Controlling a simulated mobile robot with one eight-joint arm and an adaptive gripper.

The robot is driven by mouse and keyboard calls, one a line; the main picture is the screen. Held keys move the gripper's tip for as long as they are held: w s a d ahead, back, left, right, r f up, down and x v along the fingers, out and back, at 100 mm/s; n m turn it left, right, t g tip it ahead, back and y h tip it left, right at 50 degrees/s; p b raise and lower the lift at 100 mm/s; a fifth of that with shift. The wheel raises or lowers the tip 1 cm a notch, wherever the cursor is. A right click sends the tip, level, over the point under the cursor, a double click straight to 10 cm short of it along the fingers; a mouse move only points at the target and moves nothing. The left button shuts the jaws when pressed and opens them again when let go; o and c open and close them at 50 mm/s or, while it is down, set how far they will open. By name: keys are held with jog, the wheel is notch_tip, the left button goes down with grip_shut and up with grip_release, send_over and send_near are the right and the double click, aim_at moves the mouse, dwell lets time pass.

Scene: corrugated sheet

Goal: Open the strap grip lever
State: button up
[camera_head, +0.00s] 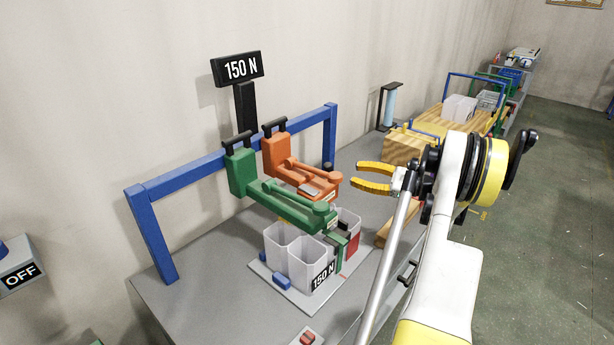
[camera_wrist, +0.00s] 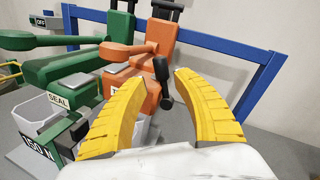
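An orange hand tool (camera_head: 290,168) hangs on a blue frame beside a green one (camera_head: 275,193). In the wrist view the orange tool (camera_wrist: 154,60) has a long arm and a small black lever with a round knob (camera_wrist: 163,80) on its right side. I cannot tell for sure which part is the strap grip lever. My gripper (camera_head: 357,175) has yellow fingers, spread apart and empty, to the right of the orange tool. In the wrist view the black lever shows between the fingertips of my gripper (camera_wrist: 158,72), apparently beyond them. I cannot tell if they touch.
The blue frame (camera_head: 205,169) spans behind the tools. White bins (camera_head: 306,264) with a "150 N" label stand below the green tool. A 150 N sign (camera_head: 237,68) rises behind. A wooden block (camera_head: 405,147) lies to the right on the grey bench.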

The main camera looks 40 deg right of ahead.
aim_at(329, 169)
jog(key=x, duration=0.3)
jog(key=b+x, duration=0.1)
jog(key=x, duration=0.2)
jog(key=b+x, duration=0.1)
jog(key=x, duration=0.3)
jog(key=shift+d+f, duration=0.15)
jog(key=shift+f, duration=0.15)
grip_shut()
